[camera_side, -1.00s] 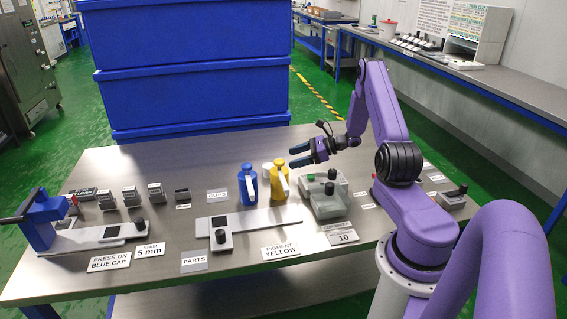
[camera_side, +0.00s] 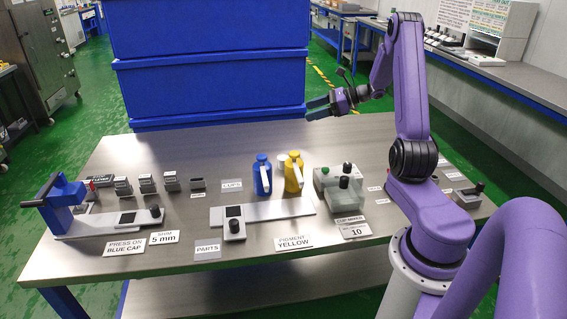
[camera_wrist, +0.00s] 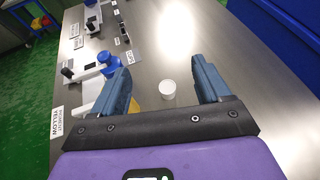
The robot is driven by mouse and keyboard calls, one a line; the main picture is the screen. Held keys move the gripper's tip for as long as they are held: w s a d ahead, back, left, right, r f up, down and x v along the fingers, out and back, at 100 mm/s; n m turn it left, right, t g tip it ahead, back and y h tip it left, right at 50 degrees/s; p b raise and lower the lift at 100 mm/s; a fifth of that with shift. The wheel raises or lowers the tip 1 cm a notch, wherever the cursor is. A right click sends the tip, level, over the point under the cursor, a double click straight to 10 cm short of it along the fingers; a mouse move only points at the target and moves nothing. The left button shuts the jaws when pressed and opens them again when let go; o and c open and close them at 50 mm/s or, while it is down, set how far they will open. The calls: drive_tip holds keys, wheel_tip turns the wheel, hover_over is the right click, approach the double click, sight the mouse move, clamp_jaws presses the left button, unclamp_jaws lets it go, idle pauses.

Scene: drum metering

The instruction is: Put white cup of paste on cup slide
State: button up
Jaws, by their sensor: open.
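The white cup (camera_wrist: 168,88) stands upright on the bare table in the wrist view, seen through the gap between my fingers and apart from both. In the side view the cup (camera_side: 281,160) is partly hidden behind the blue and yellow bottles. My gripper (camera_side: 312,109) is open and empty, raised above the far part of the table; its spread fingers also show in the wrist view (camera_wrist: 163,80).
The blue bottle (camera_side: 262,175) and yellow bottle (camera_side: 293,174) stand close beside the cup. A grey-green button box (camera_side: 336,182) is to their right. A blue press (camera_side: 62,200) with its own slide is at the left.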

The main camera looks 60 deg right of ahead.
wheel_tip(320, 180, up, 3)
drive_tip(key=n+g+h, duration=0.8)
drive_tip(key=n+g, duration=0.3)
drive_tip(key=g, duration=0.1)
hover_over(283, 157)
drive_tip(key=a, duration=0.1)
drive_tip(key=f, duration=1.6)
drive_tip(key=shift+w+f, duration=0.2)
drive_tip(key=shift+w, duration=0.05)
drive_tip(key=shift+n, duration=0.3)
drive_tip(key=shift+s+d+f, duration=0.1)
drive_tip(key=shift+d+f, duration=0.1)
drive_tip(key=shift+f, duration=0.8)
drive_tip(key=shift+s+d+f, duration=0.1)
drive_tip(key=shift+d+f, duration=0.05)
drive_tip(key=shift+f, duration=0.85)
drive_tip(key=shift+s+d+f, duration=0.1)
drive_tip(key=shift+d+f, duration=0.1)
drive_tip(key=shift+f, duration=0.8)
drive_tip(key=shift+r, duration=0.1)
drive_tip(key=c, duration=1.2)
